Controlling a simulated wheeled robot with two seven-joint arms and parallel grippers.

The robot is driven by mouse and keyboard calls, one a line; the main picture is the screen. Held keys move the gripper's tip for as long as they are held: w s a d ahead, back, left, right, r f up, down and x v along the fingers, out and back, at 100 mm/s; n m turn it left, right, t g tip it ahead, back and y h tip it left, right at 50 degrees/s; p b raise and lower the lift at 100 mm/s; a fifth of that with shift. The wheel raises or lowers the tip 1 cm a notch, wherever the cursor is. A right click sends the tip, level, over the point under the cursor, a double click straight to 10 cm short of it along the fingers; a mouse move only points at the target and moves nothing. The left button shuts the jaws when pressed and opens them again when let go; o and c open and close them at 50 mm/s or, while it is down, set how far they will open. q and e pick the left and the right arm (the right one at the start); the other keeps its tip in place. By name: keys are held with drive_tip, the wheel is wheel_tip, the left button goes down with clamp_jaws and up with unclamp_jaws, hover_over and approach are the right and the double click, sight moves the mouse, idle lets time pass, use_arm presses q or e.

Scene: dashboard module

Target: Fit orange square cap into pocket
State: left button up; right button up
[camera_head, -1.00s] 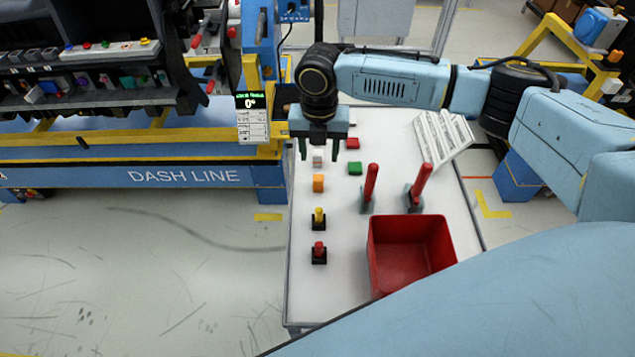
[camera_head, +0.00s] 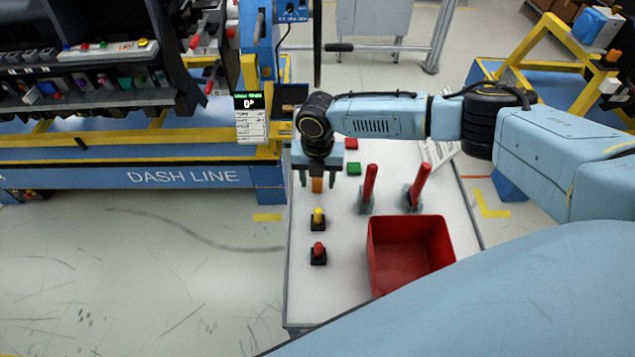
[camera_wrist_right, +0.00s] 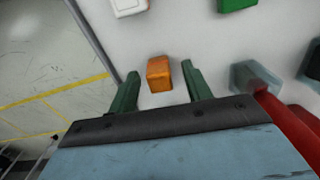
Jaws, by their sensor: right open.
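The orange square cap (camera_head: 317,185) stands on the white table, partly hidden by my right gripper in the head view. In the right wrist view the orange cap (camera_wrist_right: 159,74) lies between and slightly beyond the two green fingertips, with a gap on each side. My right gripper (camera_head: 317,182) is open and points down over the cap; its fingers also show in the right wrist view (camera_wrist_right: 160,82). The dashboard module (camera_head: 90,70) with its rows of coloured parts is at the upper left. I cannot tell which pocket fits the cap. My left gripper is not in view.
On the white table (camera_head: 335,290) are a yellow button (camera_head: 318,217), a red button (camera_head: 318,252), a green block (camera_head: 354,168), a red block (camera_head: 351,143), two red-handled tools (camera_head: 369,185) and a red bin (camera_head: 410,255). A white block (camera_wrist_right: 129,7) lies beyond the cap.

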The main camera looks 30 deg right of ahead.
drive_tip(key=c, duration=1)
